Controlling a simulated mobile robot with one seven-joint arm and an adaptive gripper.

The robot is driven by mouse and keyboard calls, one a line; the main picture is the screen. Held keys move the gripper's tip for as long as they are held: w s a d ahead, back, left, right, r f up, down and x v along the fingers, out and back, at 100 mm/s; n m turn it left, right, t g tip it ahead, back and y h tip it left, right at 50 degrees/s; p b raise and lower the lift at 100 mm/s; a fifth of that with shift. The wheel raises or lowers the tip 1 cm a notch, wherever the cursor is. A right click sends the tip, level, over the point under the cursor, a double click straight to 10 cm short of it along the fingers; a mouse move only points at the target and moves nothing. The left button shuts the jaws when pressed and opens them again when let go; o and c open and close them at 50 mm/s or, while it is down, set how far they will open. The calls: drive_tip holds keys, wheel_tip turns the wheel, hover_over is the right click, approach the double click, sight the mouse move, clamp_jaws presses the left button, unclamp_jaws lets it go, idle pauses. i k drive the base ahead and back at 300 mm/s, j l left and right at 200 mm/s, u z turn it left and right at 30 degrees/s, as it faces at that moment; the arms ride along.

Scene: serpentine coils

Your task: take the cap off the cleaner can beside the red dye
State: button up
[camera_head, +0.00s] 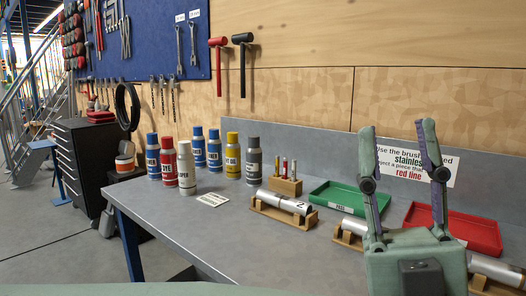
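A red can (169,163) with dark lettering that seems to end in "YE" stands at the left end of the grey bench. A blue-topped can (152,158) with a label ending in "NER" stands just left of and behind it. Its blue cap (152,139) is on, and the can is upright. Two more blue-topped cans, a nearer-left one (199,148) and one to its right (214,150), stand farther right, apart from the red can. My gripper (398,128) points up at the right, open and empty, well away from the cans.
A white can (186,170) stands close in front of the red can. A yellow-capped can (232,157) and a grey can (253,162) stand farther right. A brush block (286,187), tubes on wooden cradles (283,217), a green tray (347,199) and a red tray (470,232) occupy the bench's right.

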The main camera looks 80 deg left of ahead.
sight(152, 139)
drive_tip(key=u, duration=1.4)
